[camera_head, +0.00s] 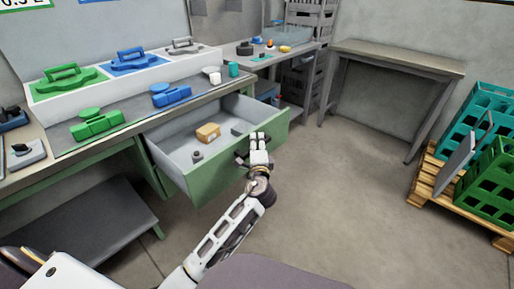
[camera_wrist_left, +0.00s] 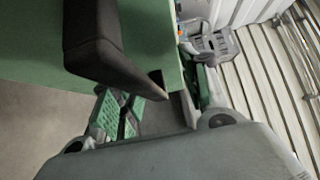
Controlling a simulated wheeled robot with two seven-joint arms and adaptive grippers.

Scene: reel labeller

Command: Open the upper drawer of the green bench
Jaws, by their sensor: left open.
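The green bench (camera_head: 155,120) stands at the left in the head view. Its drawer (camera_head: 172,172) under the top is pulled well out, and its inside shows. A small tan box (camera_head: 208,132) and small grey parts lie in it. My left gripper (camera_head: 259,141) is at the drawer's green front, near its dark handle (camera_head: 241,158), which it partly hides. In the left wrist view the black handle (camera_wrist_left: 92,48) stands out from the green front, close to the fingers (camera_wrist_left: 160,105). The fingers are apart; contact with the handle cannot be told. My right gripper is out of view.
Green and blue tools lie on the bench top and its white rack (camera_head: 115,82). A grey shelf (camera_head: 80,220) is below at the left. An empty table (camera_head: 400,58) stands at the back. Green crates (camera_head: 488,182) sit on a pallet at the right. The middle floor is clear.

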